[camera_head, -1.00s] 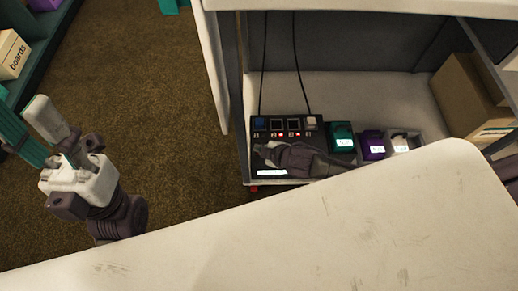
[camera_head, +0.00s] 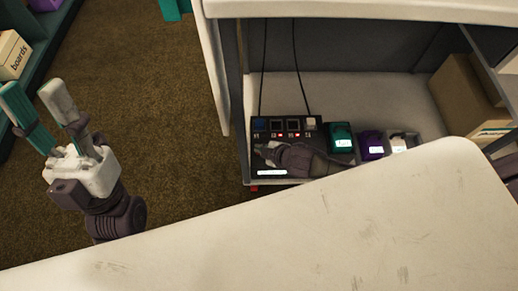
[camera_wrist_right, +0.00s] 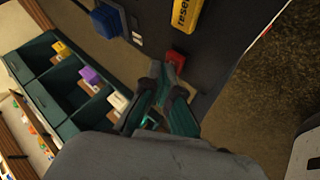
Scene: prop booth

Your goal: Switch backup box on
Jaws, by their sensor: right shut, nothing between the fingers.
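I cannot tell which part is marked backup. My left gripper (camera_head: 36,100) is open and empty above the carpet.
A teal box (camera_head: 341,135), a purple box (camera_head: 371,142) and a grey-white box (camera_head: 400,141) stand right of the switch box. A cardboard box (camera_head: 466,92) is farther right. A white tabletop (camera_head: 300,235) fills the foreground. Two cables (camera_head: 264,65) hang behind.

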